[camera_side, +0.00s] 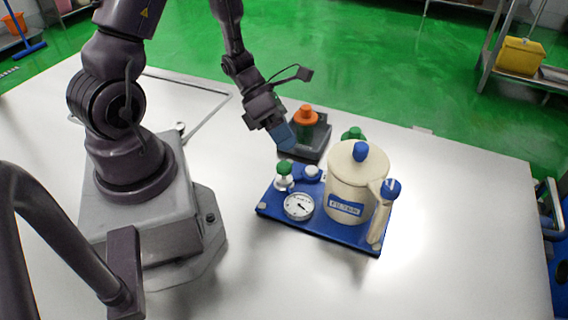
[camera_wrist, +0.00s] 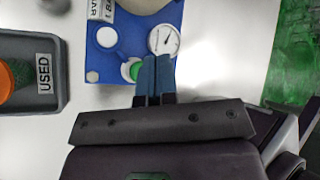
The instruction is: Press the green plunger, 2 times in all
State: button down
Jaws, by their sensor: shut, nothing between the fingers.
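The green plunger (camera_side: 284,168) has a round green cap on a white stem and stands on a blue base plate (camera_side: 265,209). In the wrist view the green cap (camera_wrist: 134,71) shows just left of the fingers, partly covered by them. My gripper (camera_side: 291,147) is shut and empty, with blue fingers side by side. It is a little above the plunger in the side view, apparently apart from it. The fingertips also show in the wrist view (camera_wrist: 156,58).
The plate carries a dial gauge (camera_side: 298,206), a white knob (camera_side: 312,172) and a cream pitcher (camera_side: 345,186) with blue knobs. Behind is a dark tray (camera_side: 317,151) marked USED with an orange-topped item (camera_side: 306,115). Another green top (camera_side: 352,133) is partly hidden behind the pitcher. The front table is clear.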

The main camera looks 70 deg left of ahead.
aim_at(285, 163)
jog(key=shift+f, duration=1.25)
jog(key=shift+f, duration=0.1)
dwell(1.1)
jog(key=shift+f, duration=0.35)
jog(key=shift+f, duration=1.05)
dwell(0.8)
jog(key=shift+r, duration=1.5)
jog(key=shift+r, duration=0.1)
jog(key=shift+r, duration=2.45)
